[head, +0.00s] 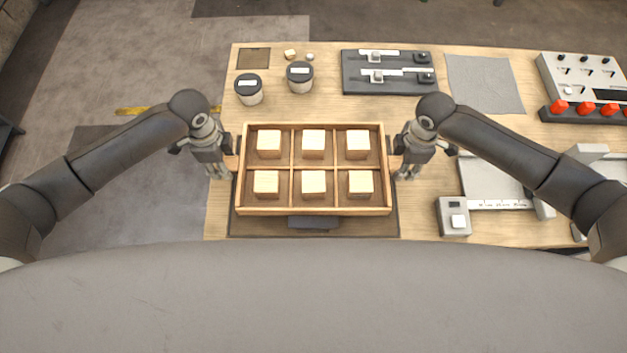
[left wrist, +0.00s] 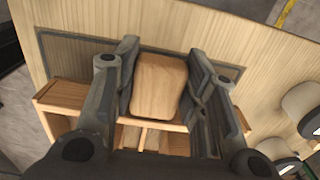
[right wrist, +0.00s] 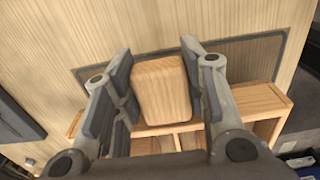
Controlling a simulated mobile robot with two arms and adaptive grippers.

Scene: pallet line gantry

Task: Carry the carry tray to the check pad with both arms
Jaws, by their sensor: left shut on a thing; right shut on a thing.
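The carry tray (head: 314,211) is a wooden box with several compartments, each with a pale wooden cube. It looks level in the head view. My left gripper (head: 230,161) is shut on its left handle, a wooden block (left wrist: 158,88) between the fingers in the left wrist view. My right gripper (head: 397,162) is shut on the right handle, which shows in the right wrist view (right wrist: 162,90). A dark-bordered rectangle (head: 262,228) lies on the table under the tray's near side. A plain grey mat (head: 485,85) lies at back right. I cannot tell which is the check pad.
Two dark-lidded jars (head: 249,90) (head: 300,78) stand behind the tray. A dark slide fixture (head: 388,84) is at the back. A measuring device (head: 490,205) stands right of the tray, and a control box with red knobs (head: 585,85) at the far right.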

